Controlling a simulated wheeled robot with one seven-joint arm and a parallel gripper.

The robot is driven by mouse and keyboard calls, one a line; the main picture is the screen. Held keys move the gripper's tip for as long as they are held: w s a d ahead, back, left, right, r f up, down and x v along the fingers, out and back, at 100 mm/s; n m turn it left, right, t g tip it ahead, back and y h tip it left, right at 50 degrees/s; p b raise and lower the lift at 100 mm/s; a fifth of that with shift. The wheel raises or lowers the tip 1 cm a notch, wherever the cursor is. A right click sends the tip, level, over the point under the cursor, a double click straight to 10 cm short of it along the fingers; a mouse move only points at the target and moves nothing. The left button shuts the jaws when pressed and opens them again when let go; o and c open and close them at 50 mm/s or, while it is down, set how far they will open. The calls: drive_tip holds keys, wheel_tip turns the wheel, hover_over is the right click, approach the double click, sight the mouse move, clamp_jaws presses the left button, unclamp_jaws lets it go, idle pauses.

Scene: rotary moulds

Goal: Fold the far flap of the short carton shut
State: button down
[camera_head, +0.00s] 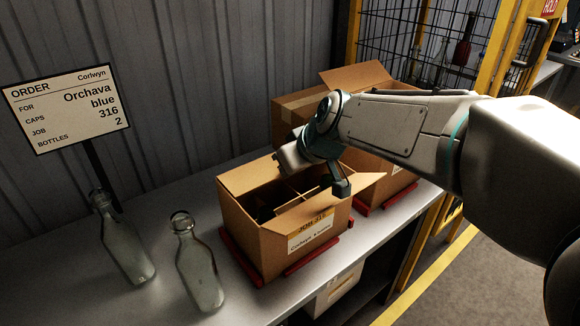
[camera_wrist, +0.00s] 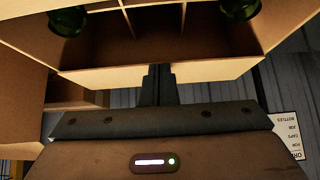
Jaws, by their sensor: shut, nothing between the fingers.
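The short carton (camera_head: 262,232) is the nearer brown box, with a label on its front and dividers inside. Its left flap (camera_head: 247,178) stands raised and a flap on the right (camera_head: 356,187) sticks outward. The far edge is partly hidden by my arm. My gripper (camera_head: 341,188) is over the carton's far right part. In the wrist view my shut, empty fingers (camera_wrist: 158,82) are close to a cardboard panel (camera_wrist: 190,71); I cannot tell whether they touch. Beyond it are divided compartments with two dark green bottles (camera_wrist: 68,20) (camera_wrist: 239,9).
A second, open carton (camera_head: 300,108) stands behind, partly covered by my arm. Two clear bottles (camera_head: 125,245) (camera_head: 198,268) stand on the grey bench (camera_head: 165,200) at left, by an order sign (camera_head: 67,96). Red trays (camera_head: 305,263) hold the cartons. A yellow-framed cage (camera_head: 425,45) is behind.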

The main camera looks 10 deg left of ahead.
drive_tip(key=shift+r, duration=0.1)
drive_tip(key=w+a+r+p+v, duration=0.1)
drive_tip(key=p+v, duration=0.4)
drive_tip(key=v, duration=0.9)
drive_tip(key=s+d+f+m+g+h+p, duration=0.1)
drive_tip(key=s+d+m+p, duration=0.4)
drive_tip(key=d, duration=0.5)
drive_tip(key=s+d+f+m+g+h+p, duration=0.1)
drive_tip(key=s+d+f+m+h+p, duration=0.2)
drive_tip(key=s+d+p, duration=0.4)
drive_tip(key=d+m+h+p, duration=0.1)
drive_tip(key=d+m, duration=0.1)
drive_tip(key=shift+s+d+h, duration=0.2)
drive_tip(key=shift+d+h, duration=0.15)
drive_tip(key=shift+h, duration=0.05)
